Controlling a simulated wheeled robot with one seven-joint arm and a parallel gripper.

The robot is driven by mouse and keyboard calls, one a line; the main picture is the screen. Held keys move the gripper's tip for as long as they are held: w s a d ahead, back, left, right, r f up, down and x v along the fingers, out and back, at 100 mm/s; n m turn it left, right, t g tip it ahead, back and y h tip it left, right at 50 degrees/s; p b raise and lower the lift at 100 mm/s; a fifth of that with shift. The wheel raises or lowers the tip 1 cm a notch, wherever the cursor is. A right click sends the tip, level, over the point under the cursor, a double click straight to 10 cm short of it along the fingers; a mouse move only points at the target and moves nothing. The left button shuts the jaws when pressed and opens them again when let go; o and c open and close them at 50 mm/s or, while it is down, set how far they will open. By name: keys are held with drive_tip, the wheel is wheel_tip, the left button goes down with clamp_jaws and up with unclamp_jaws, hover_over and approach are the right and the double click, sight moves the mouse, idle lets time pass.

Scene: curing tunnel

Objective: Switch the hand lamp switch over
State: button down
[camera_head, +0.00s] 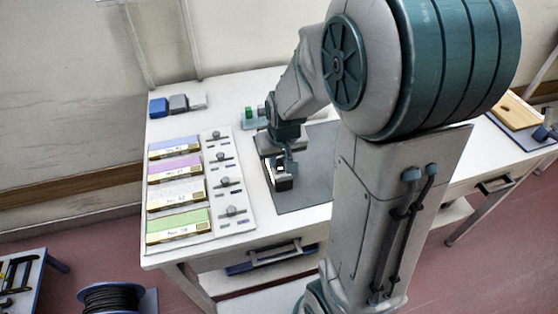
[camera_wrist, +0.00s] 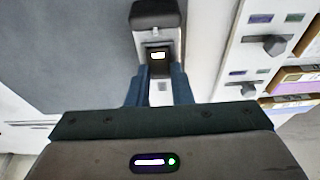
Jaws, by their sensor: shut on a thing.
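In the head view my gripper (camera_head: 290,164) points down at the lamp. The switch itself is too small and partly hidden between the fingers, so its position cannot be told.
A panel (camera_head: 240,212) with several knobs and coloured labelled blocks (camera_head: 178,226) stands left of the lamp. The dark mat (camera_head: 312,190) is bare beside it. Small blue and grey blocks (camera_head: 178,103) sit at the back left. A drawer handle (camera_head: 275,252) juts from the table front.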

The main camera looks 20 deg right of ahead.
drive_tip(key=c, duration=1.3)
unclamp_jaws()
drive_tip(key=v, duration=1.3)
drive_tip(key=shift+s+r, duration=0.1)
drive_tip(key=shift+r, duration=0.25)
drive_tip(key=s, duration=0.3)
drive_tip(key=s+f, duration=0.1)
drive_tip(key=s, duration=0.3)
drive_tip(key=s+f, duration=0.1)
drive_tip(key=s, duration=0.3)
drive_tip(key=shift+f, duration=0.2)
